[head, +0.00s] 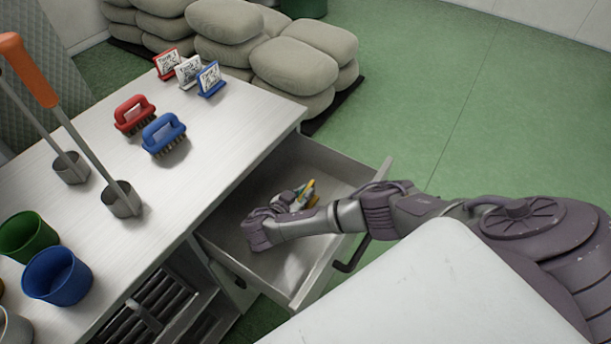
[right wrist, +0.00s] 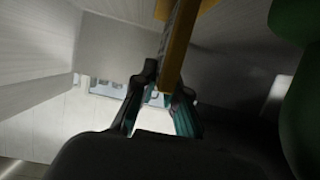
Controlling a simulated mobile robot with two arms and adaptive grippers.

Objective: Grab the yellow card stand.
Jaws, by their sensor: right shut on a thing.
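The yellow card stand (head: 310,188) is inside the open drawer, and only a small part of it shows past my right gripper (head: 294,199). In the right wrist view the yellow stand (right wrist: 178,50) rises between the two fingertips of the right gripper (right wrist: 166,92), which is shut on it. Whether the stand touches the drawer floor cannot be told. The arm and wrist hide part of the drawer. My left gripper is not in view.
The drawer (head: 335,161) is pulled out from the white table (head: 215,135). A red brush (head: 134,114), a blue brush (head: 163,134), red (head: 167,64), white (head: 189,70) and blue (head: 209,78) card stands are on top. A green thing (right wrist: 298,90) is close at the wrist view's right.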

